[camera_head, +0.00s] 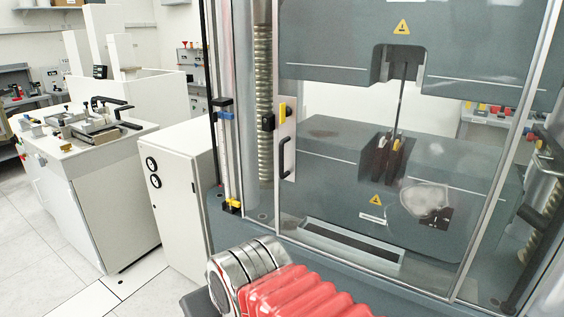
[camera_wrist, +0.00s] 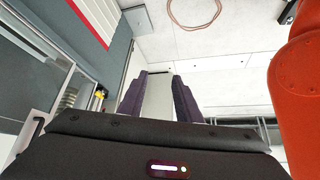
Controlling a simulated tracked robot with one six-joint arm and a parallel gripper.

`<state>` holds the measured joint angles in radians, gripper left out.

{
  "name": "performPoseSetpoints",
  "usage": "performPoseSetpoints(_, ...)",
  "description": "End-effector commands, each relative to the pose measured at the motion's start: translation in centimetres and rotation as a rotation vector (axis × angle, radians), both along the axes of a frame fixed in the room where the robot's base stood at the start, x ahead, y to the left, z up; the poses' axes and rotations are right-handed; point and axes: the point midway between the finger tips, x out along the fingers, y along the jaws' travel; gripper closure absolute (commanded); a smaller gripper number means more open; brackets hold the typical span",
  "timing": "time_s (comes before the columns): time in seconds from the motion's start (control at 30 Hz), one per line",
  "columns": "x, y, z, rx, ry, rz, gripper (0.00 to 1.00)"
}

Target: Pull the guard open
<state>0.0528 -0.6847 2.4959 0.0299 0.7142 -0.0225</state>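The guard (camera_head: 345,215) is a clear panel in a metal frame across the front of the grey testing machine. It looks closed. Its black handle (camera_head: 284,157) is upright on a pale plate at the guard's left edge. A black handle (camera_wrist: 29,134) on a pale plate also shows at the lower left of the wrist view. My gripper (camera_wrist: 159,77) has two dark fingers spread apart, with a pale grey surface seen between them. I cannot tell how far away that surface is. The handle is to the left of the fingers, not between them. The fingers do not show in the head view.
The testing machine (camera_head: 480,170) fills the right side. A white cabinet (camera_head: 172,195) with two round dials stands left of it. A white bench (camera_head: 95,185) with a fixture on top is further left. My red-sleeved arm is at the bottom. The floor (camera_head: 35,265) at the left is clear.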

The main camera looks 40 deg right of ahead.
Motion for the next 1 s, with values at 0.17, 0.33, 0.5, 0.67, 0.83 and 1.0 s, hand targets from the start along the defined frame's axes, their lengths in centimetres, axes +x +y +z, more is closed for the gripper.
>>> performPoseSetpoints(0.17, 5.2, -2.8, 0.9, 0.001, -0.153, -0.075, 0.69)
performPoseSetpoints(0.33, 9.4, -6.5, 2.2, -0.017, -0.307, -0.156, 0.69)
performPoseSetpoints(0.5, 12.5, -11.0, 3.6, -0.057, -0.458, -0.249, 0.69)
performPoseSetpoints(0.67, 14.3, -15.7, 5.1, -0.113, -0.596, -0.342, 0.69)
performPoseSetpoints(0.83, 15.0, -21.1, 6.6, -0.195, -0.735, -0.444, 0.69)
performPoseSetpoints(1.0, 14.5, -25.6, 8.0, -0.284, -0.846, -0.531, 0.69)
